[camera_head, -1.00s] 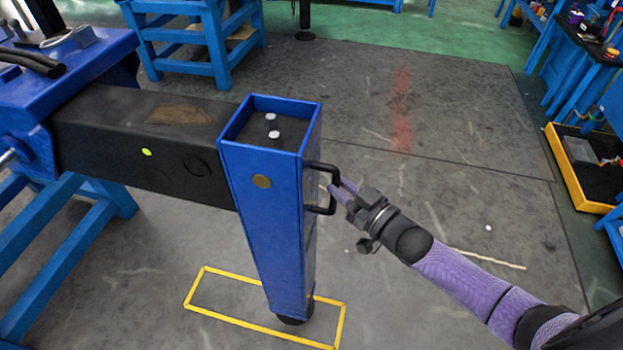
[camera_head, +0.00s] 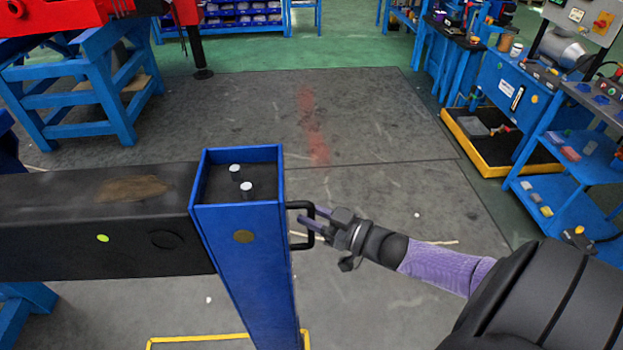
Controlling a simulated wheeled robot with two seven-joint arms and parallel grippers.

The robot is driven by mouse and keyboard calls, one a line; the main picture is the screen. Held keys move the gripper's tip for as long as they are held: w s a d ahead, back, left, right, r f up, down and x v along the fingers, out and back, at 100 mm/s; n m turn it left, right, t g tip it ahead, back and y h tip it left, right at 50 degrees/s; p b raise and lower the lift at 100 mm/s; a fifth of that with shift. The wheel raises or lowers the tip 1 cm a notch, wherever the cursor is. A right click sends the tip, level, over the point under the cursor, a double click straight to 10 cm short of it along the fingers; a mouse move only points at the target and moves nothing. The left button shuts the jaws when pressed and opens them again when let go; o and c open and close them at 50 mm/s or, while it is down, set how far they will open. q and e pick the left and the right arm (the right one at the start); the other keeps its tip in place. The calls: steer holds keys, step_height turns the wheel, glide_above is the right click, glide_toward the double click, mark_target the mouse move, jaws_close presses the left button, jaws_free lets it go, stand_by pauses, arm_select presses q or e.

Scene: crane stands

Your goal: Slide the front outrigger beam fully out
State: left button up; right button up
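The dark outrigger beam (camera_head: 60,235) enters from the left edge, level, with a worn brown patch on top and a yellow-green dot on its side. Its right end joins a tall blue leg box (camera_head: 245,270) with an open top and two white-tipped pins inside. A black handle (camera_head: 303,243) sits on the box's right face. The two fingers of my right gripper (camera_head: 314,215) are at the handle and appear closed around its vertical bar. The foot of the leg and the beam's inner end are out of view. My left gripper is not in view.
A yellow floor outline (camera_head: 200,339) lies below the leg. Open grey floor (camera_head: 400,130) is behind and to the right. A yellow-edged tray (camera_head: 490,168) and blue workbenches (camera_head: 500,95) stand at the right. A blue trestle (camera_head: 70,85) is at the back left.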

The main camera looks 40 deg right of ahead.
steer(key=shift+o, duration=1.1)
steer(key=shift+w, duration=0.1)
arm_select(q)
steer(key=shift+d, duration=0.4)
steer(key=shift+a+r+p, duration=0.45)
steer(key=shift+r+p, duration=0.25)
arm_select(e)
steer(key=v, duration=1)
steer(key=shift+f, duration=0.1)
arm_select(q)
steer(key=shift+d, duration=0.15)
